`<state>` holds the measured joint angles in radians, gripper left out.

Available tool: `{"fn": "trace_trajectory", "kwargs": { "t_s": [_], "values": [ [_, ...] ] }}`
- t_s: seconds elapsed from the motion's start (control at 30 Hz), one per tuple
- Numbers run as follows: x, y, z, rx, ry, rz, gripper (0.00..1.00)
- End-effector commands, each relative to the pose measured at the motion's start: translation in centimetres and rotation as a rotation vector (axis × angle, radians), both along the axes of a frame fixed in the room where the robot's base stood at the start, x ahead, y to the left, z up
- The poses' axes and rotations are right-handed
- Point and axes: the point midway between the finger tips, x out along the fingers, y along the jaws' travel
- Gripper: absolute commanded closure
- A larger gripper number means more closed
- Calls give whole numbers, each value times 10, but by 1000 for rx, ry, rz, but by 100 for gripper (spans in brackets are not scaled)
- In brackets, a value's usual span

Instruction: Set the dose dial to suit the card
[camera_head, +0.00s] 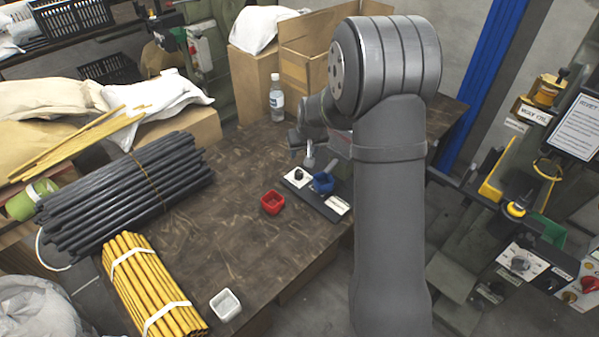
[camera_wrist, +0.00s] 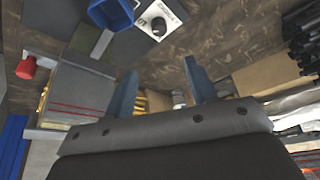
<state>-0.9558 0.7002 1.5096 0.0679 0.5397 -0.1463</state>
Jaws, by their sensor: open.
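The dose dial (camera_head: 298,175) is a small black knob on a white plate at the left end of a dark base (camera_head: 316,195). It also shows in the wrist view (camera_wrist: 158,27), beside printed marks too small to read. A blue cup (camera_head: 323,182) stands on the base right of the dial, and it shows at the wrist view's top (camera_wrist: 111,13). A small white card (camera_head: 338,205) lies at the base's right end; its text is unreadable. My gripper (camera_wrist: 160,66) is open and empty, with the dial beyond its fingertips. In the head view my arm partly hides the gripper.
A red cup (camera_head: 272,203) stands left of the base and a white cup (camera_head: 226,304) at the table's front. A bottle (camera_head: 277,97) stands behind. Dark rods (camera_head: 125,185) and yellow rods (camera_head: 150,288) lie left. A printed sheet (camera_head: 578,125) hangs over the machinery at right.

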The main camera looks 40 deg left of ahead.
Motion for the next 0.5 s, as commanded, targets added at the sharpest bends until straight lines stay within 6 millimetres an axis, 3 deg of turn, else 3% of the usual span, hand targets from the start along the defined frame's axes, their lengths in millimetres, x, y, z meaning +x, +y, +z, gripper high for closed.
{"fn": "trace_trajectory", "kwargs": {
  "t_s": [0.5],
  "values": [
    [16,26,-79,-3,4,-5,48]
  ]
}}
